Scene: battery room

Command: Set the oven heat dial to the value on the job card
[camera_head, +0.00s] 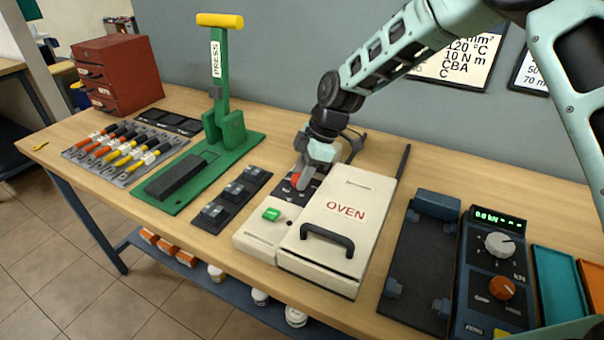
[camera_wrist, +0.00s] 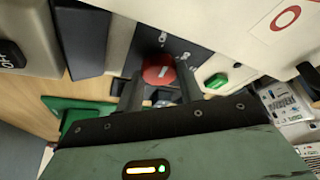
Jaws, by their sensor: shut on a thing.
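The cream oven (camera_head: 345,205) stands on the bench with its lid shut. Its red heat dial (camera_wrist: 158,72) sits on a dark panel, with a pale mark on its face. In the head view only a bit of red (camera_head: 295,179) shows beside my gripper (camera_head: 306,180). In the wrist view my gripper's two fingers (camera_wrist: 160,82) are on either side of the dial, shut on it. The dial's scale is mostly hidden, so its setting cannot be read. The job card (camera_head: 463,62) on the wall shows "120 °C" and "10 N m"; its top is cut off.
A green button (camera_head: 272,214) lies beside the dial panel. A green press (camera_head: 219,135) and a dark row of blocks (camera_head: 233,196) stand left of the oven. A dark fixture (camera_head: 424,262) and a meter box with knobs (camera_head: 490,275) stand to its right.

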